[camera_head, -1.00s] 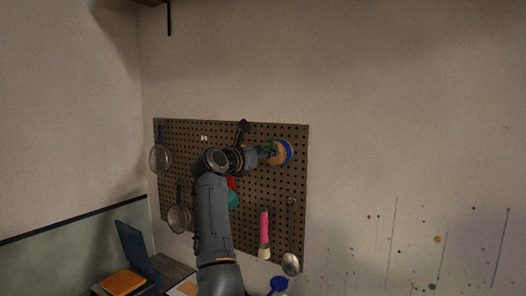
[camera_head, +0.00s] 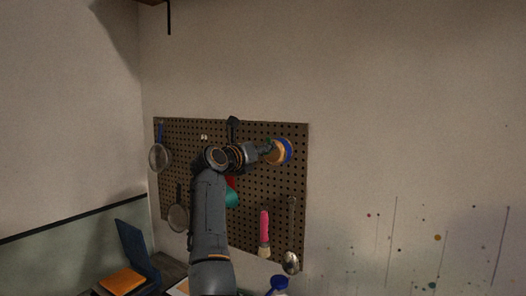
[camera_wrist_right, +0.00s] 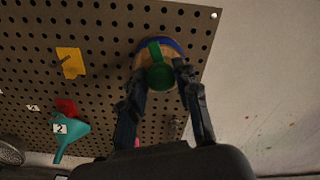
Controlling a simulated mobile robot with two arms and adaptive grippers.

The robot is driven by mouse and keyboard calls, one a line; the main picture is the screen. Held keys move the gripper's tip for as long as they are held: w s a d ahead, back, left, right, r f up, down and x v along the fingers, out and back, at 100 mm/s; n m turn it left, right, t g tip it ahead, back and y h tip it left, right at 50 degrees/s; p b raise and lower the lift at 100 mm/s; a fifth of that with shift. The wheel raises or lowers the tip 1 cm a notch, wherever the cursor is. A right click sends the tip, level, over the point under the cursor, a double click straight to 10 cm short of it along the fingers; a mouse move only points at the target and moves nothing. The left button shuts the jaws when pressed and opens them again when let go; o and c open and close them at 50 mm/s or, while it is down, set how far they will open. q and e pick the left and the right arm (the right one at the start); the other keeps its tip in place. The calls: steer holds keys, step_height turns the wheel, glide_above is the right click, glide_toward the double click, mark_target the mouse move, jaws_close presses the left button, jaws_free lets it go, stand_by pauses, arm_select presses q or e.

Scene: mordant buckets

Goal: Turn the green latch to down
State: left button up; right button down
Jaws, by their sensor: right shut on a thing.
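The green latch (camera_wrist_right: 159,72) is a green bar with a rounded end, mounted on a round wooden disc with a blue rim (camera_wrist_right: 172,46) at the upper right of the pegboard. In the right wrist view its rounded end lies between my right gripper's fingers (camera_wrist_right: 160,84). In the head view my right gripper (camera_head: 266,149) reaches the disc (camera_head: 279,151) from the left and is shut on the latch, covering most of it. My left gripper is not in view.
The brown pegboard (camera_head: 178,136) holds strainers (camera_head: 159,157), a pink-handled brush (camera_head: 264,234), a ladle (camera_head: 291,262) and a teal funnel (camera_wrist_right: 70,137). A yellow piece (camera_wrist_right: 70,62) hangs left of the latch.

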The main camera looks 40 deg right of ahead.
steer(key=shift+w+f+n+p, duration=0.1)
steer(key=shift+n+p, duration=2.65)
steer(key=shift+n, duration=6.95)
steer(key=c, duration=1)
jaws_free()
steer(key=shift+f, duration=0.15)
